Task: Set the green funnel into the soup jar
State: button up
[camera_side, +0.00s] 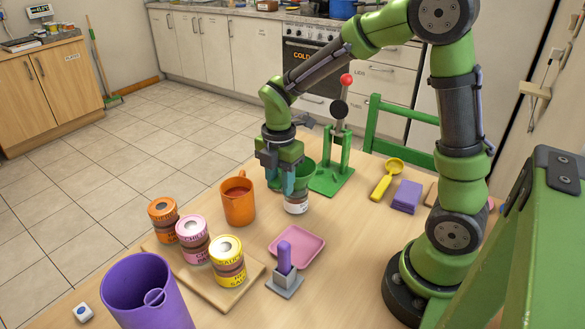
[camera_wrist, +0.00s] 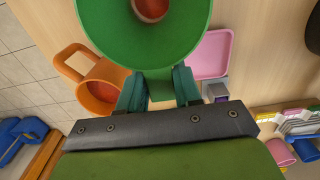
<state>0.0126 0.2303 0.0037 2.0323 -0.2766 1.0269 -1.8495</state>
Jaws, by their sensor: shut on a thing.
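The green funnel (camera_side: 306,171) is in my gripper (camera_side: 287,185), its wide mouth facing up. In the wrist view the green funnel (camera_wrist: 118,32) fills the upper middle, and my gripper's teal fingers (camera_wrist: 158,90) are shut on its near side. The soup jar (camera_side: 297,205), with a white label, stands on the table right below the funnel. Through the funnel's opening a round reddish-brown surface shows. The funnel's lower end is hidden behind my fingers and the jar's top, so I cannot tell whether it is inside the jar or just above it.
An orange mug (camera_side: 238,207) stands close left of the jar. A green lever press (camera_side: 333,178) stands close behind right. A pink tray (camera_side: 296,247) lies in front, beside a purple item in a grey holder (camera_side: 285,280). Several stacked tins stand on a wooden board (camera_side: 207,291) at left.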

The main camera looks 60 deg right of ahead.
jog(key=shift+f, duration=0.5)
jog(key=o, duration=1.1)
jog(key=shift+r, duration=2.5)
notch_tip(320, 180, up, 17)
